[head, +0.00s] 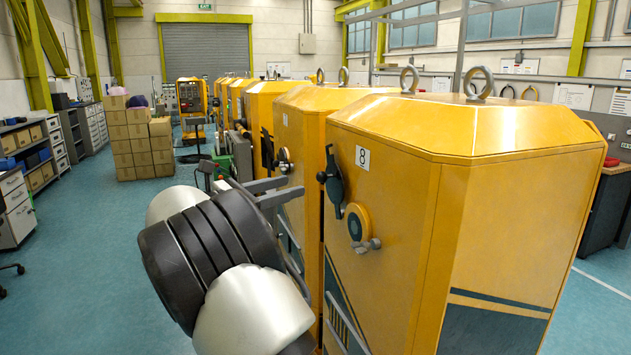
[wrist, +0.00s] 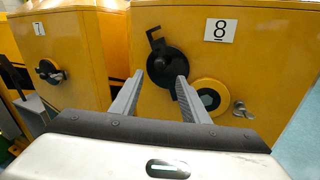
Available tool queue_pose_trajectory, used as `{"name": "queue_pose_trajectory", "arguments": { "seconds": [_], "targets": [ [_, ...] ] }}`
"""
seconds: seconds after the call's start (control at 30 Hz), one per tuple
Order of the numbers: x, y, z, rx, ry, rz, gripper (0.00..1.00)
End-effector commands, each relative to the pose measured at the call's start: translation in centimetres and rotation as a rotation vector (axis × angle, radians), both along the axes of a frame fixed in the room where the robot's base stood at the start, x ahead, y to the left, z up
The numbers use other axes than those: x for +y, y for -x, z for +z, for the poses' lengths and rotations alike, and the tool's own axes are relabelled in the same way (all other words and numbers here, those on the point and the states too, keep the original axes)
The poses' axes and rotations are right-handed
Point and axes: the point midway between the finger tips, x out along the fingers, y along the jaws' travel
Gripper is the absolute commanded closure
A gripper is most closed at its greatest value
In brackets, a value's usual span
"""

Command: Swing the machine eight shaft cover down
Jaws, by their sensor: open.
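Machine eight (head: 385,200) is a yellow cabinet with a number 8 label, also seen in the wrist view (wrist: 270,60). A black rounded piece with a hooked upper end, seemingly the shaft cover (head: 333,182), is on its front, upper left of a yellow ring (head: 355,222) with a dark centre. In the wrist view the black cover (wrist: 165,62) stands raised, and the ring (wrist: 209,97) shows uncovered at its lower right. My gripper (wrist: 160,76) is open, its fingertips spread in front of the cover's lower part. I cannot tell whether they touch it.
A grey knob (wrist: 243,110) sits right of the ring. Machine seven (wrist: 75,45) stands close on the left with a similar black fitting (wrist: 50,72). More yellow machines recede in a row. Stacked cartons (head: 140,145) stand farther back; the left floor is mostly free.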

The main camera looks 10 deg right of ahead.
Motion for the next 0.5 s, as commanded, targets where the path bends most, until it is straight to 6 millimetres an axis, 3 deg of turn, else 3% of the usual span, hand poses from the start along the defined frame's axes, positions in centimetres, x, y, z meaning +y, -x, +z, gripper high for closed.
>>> {"name": "queue_pose_trajectory", "arguments": {
  "seconds": [0.2, 0.5],
  "targets": [
    [-4.4, -2.3, 0.0, -0.002, -0.001, -0.004, 0.58],
    [-7.8, -4.4, 0.0, 0.0, -0.001, -0.001, 0.58]
  ]
}}
